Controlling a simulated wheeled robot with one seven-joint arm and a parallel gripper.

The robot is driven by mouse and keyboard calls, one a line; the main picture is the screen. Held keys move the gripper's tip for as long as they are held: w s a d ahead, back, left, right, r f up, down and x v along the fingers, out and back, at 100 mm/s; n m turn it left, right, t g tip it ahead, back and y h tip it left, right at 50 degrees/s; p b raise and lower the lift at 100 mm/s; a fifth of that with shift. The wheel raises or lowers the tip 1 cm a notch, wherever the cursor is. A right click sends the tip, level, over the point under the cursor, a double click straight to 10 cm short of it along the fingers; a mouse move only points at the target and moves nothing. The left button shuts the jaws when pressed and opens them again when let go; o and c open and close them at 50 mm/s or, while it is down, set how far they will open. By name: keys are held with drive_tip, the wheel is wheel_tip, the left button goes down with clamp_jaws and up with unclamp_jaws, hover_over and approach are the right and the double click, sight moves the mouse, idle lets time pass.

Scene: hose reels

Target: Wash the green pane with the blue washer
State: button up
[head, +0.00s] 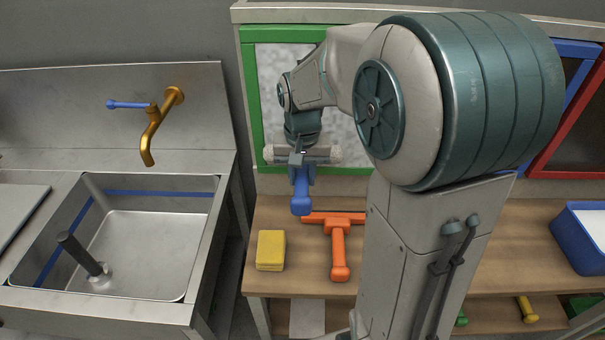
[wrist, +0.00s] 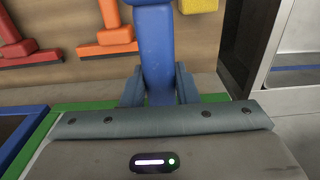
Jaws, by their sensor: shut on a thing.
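The green pane is a green frame (head: 252,100) around speckled grey glass (head: 272,75), on the back wall left of centre in the head view. My arm hides part of it. My gripper (head: 300,168) is shut on the blue washer (head: 301,200), whose blue handle points down and out from the wall. Its pale fluffy sleeve (head: 326,155) lies across the pane's lower part; I cannot tell whether it touches the glass. In the wrist view, the blue handle (wrist: 154,50) stands between my gripper's fingers (wrist: 157,90), with green frame (wrist: 75,106) behind.
An orange squeegee (head: 338,250) and a yellow sponge (head: 271,250) lie on the wooden bench (head: 300,280) below. A steel sink (head: 140,255) with a brass tap (head: 152,130) is at left. Blue (head: 575,55) and red (head: 570,130) frames and a blue tub (head: 580,245) are at right.

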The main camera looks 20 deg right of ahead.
sight(301, 212)
drive_tip(key=shift+f, duration=0.1)
wheel_tip(301, 212, down, 4)
drive_tip(key=b, duration=0.3)
drive_tip(key=shift+s, duration=0.1)
drive_tip(key=shift+s+a+b, duration=0.1)
drive_tip(key=shift+s+a, duration=0.25)
drive_tip(key=shift+s, duration=0.75)
drive_tip(key=shift+s+a+b, duration=0.15)
drive_tip(key=shift+s+a, duration=0.25)
drive_tip(key=shift+s, duration=0.65)
drive_tip(key=shift+s+a+b, duration=0.1)
drive_tip(key=shift+s+a, duration=0.25)
drive_tip(key=shift+s, duration=0.75)
